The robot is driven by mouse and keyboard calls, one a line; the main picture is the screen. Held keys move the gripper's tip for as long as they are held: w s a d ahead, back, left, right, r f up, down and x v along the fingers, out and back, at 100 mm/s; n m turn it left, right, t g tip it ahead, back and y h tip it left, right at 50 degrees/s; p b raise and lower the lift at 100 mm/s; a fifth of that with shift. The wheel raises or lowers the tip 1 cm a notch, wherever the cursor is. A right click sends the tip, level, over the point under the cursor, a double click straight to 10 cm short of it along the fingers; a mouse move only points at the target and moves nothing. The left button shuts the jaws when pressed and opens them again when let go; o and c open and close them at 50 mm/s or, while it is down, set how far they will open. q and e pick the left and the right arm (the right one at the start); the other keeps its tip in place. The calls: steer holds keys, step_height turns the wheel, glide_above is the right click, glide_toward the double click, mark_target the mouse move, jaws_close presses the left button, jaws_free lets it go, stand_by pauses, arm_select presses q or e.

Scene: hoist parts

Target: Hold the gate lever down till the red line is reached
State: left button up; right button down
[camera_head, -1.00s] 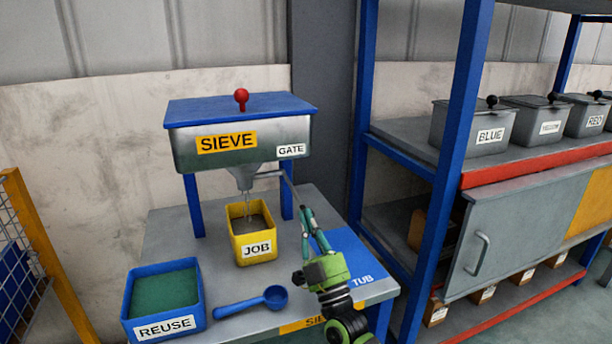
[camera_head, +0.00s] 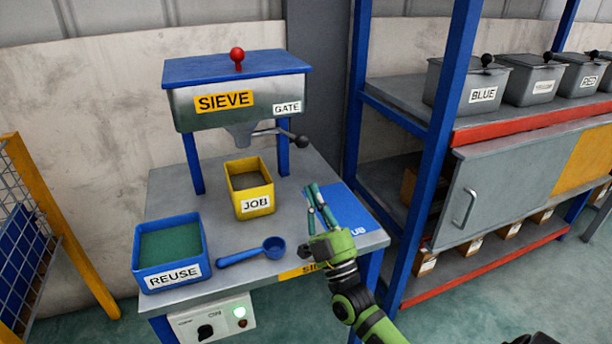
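The grey sieve hopper (camera_head: 240,105) has a blue lid with a red knob and stands on blue legs. Its gate lever (camera_head: 275,132) sticks out to the right below the GATE label, ending in a black knob. The yellow JOB tub (camera_head: 250,189) stands under the spout with grey material inside; no stream falls into it. I cannot make out a red line. My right gripper (camera_head: 311,187) is below and in front of the lever knob, apart from it and empty. Its teal fingers come together at the tips. My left gripper is not in view.
A blue REUSE tub (camera_head: 171,274) with green contents and a blue scoop (camera_head: 250,252) are at the bench's front left. A blue TUB mat (camera_head: 352,212) lies bare at right. A switch box (camera_head: 212,319) with a lit green lamp hangs below. A blue-posted shelf (camera_head: 455,110) stands right.

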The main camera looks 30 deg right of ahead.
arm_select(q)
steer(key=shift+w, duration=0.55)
arm_select(e)
steer(key=shift+v, duration=1.7)
steer(key=shift+s+r, duration=0.15)
steer(key=shift+a, duration=0.1)
